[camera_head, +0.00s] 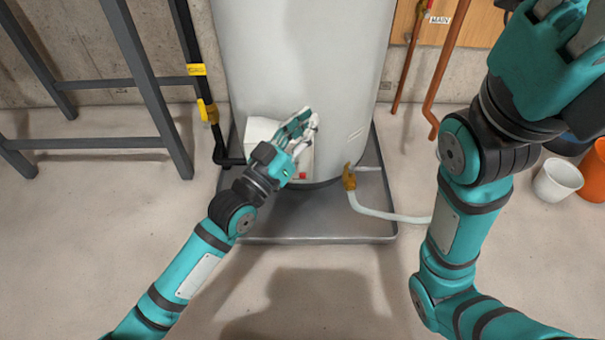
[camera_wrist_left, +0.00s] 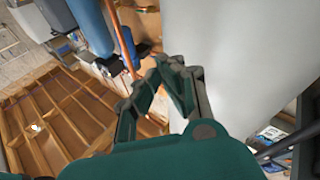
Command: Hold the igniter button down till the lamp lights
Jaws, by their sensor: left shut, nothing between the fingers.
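A white control box (camera_head: 262,129) sits low on the front of the grey tank (camera_head: 300,60). A small red spot (camera_head: 302,175) shows at the box's lower right. My left gripper (camera_head: 306,122) is shut and empty in front of the box and covers much of its face. I cannot tell whether its fingertips touch anything. In the left wrist view the fingers (camera_wrist_left: 172,68) come together beside the pale tank wall (camera_wrist_left: 235,60). The igniter button and lamp cannot be made out for certain. My right gripper (camera_head: 575,25) is raised at the top right, with its fingertips cut off.
The tank stands in a grey drip tray (camera_head: 318,228). A brass drain valve (camera_head: 349,178) with a pale hose (camera_head: 385,213) is right of the box. A black pipe (camera_head: 188,60) and a grey metal frame (camera_head: 145,75) stand left. A white bucket (camera_head: 557,180) is at right.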

